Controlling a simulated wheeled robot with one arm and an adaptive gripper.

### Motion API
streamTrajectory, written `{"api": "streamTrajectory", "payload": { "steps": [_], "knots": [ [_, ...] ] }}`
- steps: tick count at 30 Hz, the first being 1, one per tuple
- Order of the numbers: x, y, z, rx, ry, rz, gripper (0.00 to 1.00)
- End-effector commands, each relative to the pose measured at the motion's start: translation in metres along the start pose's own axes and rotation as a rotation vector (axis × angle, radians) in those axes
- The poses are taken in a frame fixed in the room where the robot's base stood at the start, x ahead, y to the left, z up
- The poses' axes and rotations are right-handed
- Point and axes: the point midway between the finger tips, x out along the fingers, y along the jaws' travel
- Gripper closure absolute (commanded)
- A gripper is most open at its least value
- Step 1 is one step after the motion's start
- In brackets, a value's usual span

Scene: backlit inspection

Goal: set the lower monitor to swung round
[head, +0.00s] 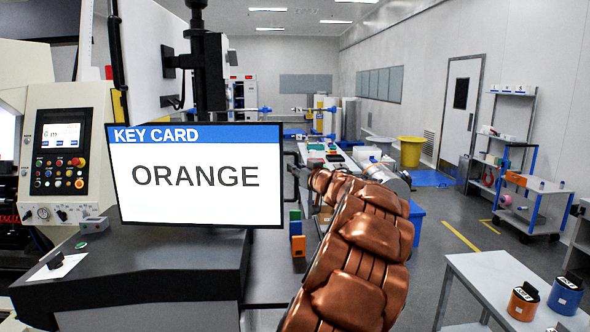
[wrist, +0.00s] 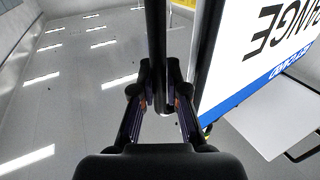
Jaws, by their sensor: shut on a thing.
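The lower monitor (head: 197,205) faces me in the head view. Its screen reads KEY CARD ORANGE, and it sits on a black post (head: 212,75) above a dark bench. A black handle (head: 289,155) stands out from its right edge. My gripper (head: 300,173) is at that handle, partly hidden by my copper-coloured arm. In the wrist view, my gripper (wrist: 158,98) is shut on the upright dark bar of the handle (wrist: 156,40). The monitor's screen (wrist: 245,75) shows beside it, upside down, at the right.
A white panel (head: 140,55) is mounted higher on the post, above and behind the lower monitor. A machine control panel (head: 62,150) stands at the left. A white table (head: 480,275) with two containers is at the front right. Open floor lies between it and my arm.

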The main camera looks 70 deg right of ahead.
Motion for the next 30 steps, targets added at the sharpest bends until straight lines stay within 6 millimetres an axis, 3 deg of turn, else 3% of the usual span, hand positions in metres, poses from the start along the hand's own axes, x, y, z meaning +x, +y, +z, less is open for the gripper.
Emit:
{"api": "streamTrajectory", "payload": {
  "steps": [1, 15, 16, 23, 30],
  "knots": [
    [-0.0017, 0.0066, 0.0082, 0.005, -0.012, 0.011, 1.0],
    [0.0006, 0.0049, 0.0173, 0.01, -0.026, 0.003, 1.0],
    [0.0007, 0.0047, 0.0175, 0.01, -0.027, 0.002, 0.86],
    [0.0017, 0.0017, 0.0138, 0.007, -0.021, -0.003, 0.62],
    [0.0018, 0.0007, 0.0108, 0.006, -0.017, -0.005, 0.61]
  ]
}}
